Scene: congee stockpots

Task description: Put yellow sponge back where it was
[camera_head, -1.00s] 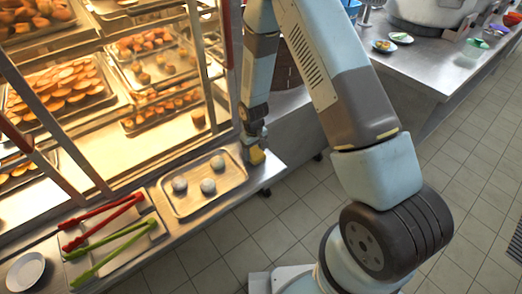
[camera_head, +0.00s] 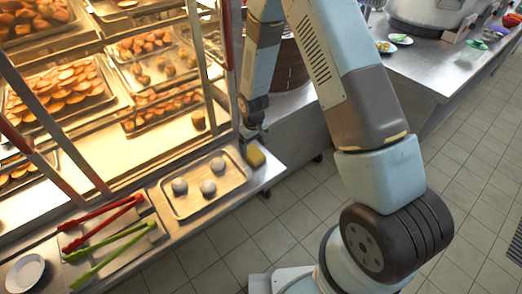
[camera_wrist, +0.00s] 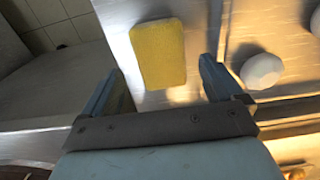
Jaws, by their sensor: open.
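The yellow sponge (camera_head: 255,156) lies on the metal counter, just right of a wooden tray with white round items. It also shows in the wrist view (camera_wrist: 158,53), flat on the counter, beyond and between my two fingers. My gripper (camera_head: 262,128) is open and empty. In the head view it is behind the sponge, apart from it. In the wrist view the fingers (camera_wrist: 162,90) are spread wide, with the sponge clear of both.
The wooden tray (camera_head: 179,212) holds 3 white round items, left of the sponge. Red tongs (camera_head: 100,222) and green tongs (camera_head: 112,256) lie further left, near a white plate (camera_head: 25,273). A lit pastry case stands behind. The counter's edge is just right of the sponge.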

